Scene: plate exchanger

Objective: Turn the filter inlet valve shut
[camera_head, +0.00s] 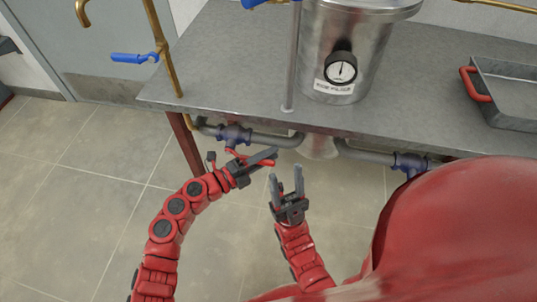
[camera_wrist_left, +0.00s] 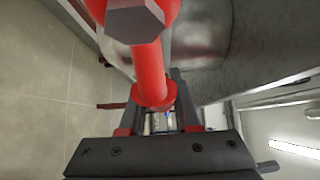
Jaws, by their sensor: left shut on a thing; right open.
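A blue-grey valve (camera_head: 234,134) sits in the grey pipe under the front edge of the steel table, on the left. A red lever handle (camera_head: 236,153) shows just below it. My left gripper (camera_head: 266,157) is at this handle, with its fingers pointing right. In the left wrist view the red handle (camera_wrist_left: 150,72) runs between the fingers, and the gripper is shut on it. A grey hexagonal end (camera_wrist_left: 135,18) shows at the handle's top. My right gripper (camera_head: 286,180) is open and empty, to the right of and below the left one, pointing up. No valve label is readable.
A second blue-grey valve (camera_head: 410,161) is on the pipe further right. A steel filter vessel (camera_head: 345,45) with a gauge (camera_head: 341,69) stands on the table (camera_head: 220,60). A brass pipe with a blue lever (camera_head: 130,58) rises at left. A tray (camera_head: 505,95) lies right.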

